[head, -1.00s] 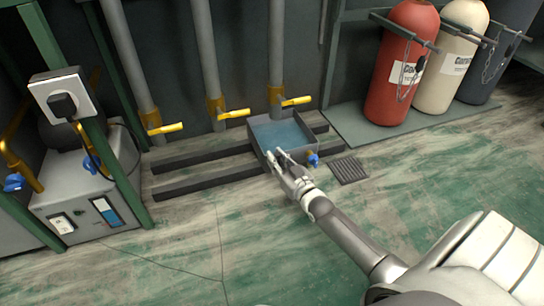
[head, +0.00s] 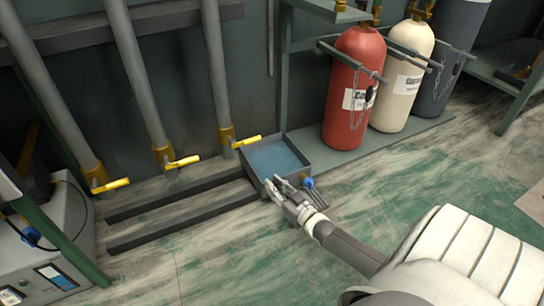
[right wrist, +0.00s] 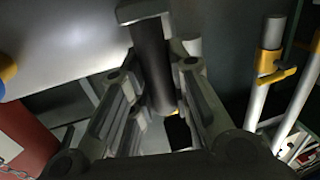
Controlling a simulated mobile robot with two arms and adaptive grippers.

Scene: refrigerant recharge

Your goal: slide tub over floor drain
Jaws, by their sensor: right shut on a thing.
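The tub (head: 303,156) is a grey open box with bluish liquid in it. It stands on the floor just past the right end of the dark rails, with a blue-handled tap (head: 308,183) at its front right corner. The floor drain (head: 319,199) is a dark slatted grate, partly hidden behind the tap and tub corner. My right gripper (head: 275,187) is at the tub's front side. In the right wrist view its fingers close around a dark bar (right wrist: 152,65), which looks like the tub's handle. My left gripper is not in view.
Pipes with yellow-handled valves (head: 183,162) stand at the left above dark rails (head: 180,222). Red (head: 352,95), cream (head: 402,85) and dark cylinders stand chained on a low plate at the right. A grey machine (head: 50,250) is at lower left.

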